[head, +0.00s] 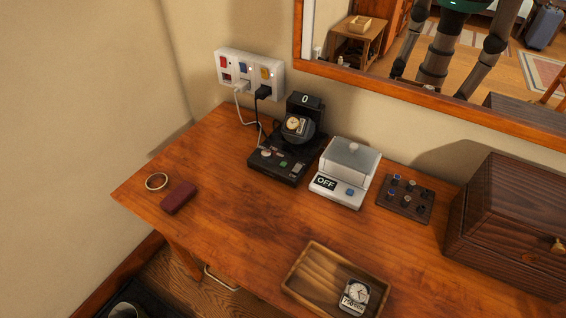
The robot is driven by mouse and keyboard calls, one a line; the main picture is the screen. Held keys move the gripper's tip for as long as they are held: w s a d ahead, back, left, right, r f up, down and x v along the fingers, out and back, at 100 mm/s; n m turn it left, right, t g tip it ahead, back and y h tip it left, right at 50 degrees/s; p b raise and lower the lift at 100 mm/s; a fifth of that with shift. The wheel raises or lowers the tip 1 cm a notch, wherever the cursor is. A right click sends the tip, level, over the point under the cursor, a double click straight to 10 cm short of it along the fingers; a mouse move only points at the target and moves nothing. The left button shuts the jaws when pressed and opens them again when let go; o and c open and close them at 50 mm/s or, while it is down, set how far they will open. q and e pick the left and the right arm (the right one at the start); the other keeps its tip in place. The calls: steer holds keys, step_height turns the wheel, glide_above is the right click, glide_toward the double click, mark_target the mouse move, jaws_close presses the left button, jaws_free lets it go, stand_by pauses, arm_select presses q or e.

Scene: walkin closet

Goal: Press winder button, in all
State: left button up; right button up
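The black watch winder (272,168) stands on the wooden desk near the wall. Its small display (305,99) reads "0". A dark watch (294,124) with a light dial sits in its round holder. The winder's low front deck has several small buttons, among them a pale one (266,153), a greenish one (283,163) and a grey one (297,168). Their markings are too small to read. Neither of my grippers is in view.
A wall power strip (248,73) with coloured switches holds white and black plugs. Right of the winder are a white device (335,196) reading "OFF", a dark knob board (405,199) and a wooden box (507,226). A tray (312,265) with a watch lies in front. The middle desk is clear.

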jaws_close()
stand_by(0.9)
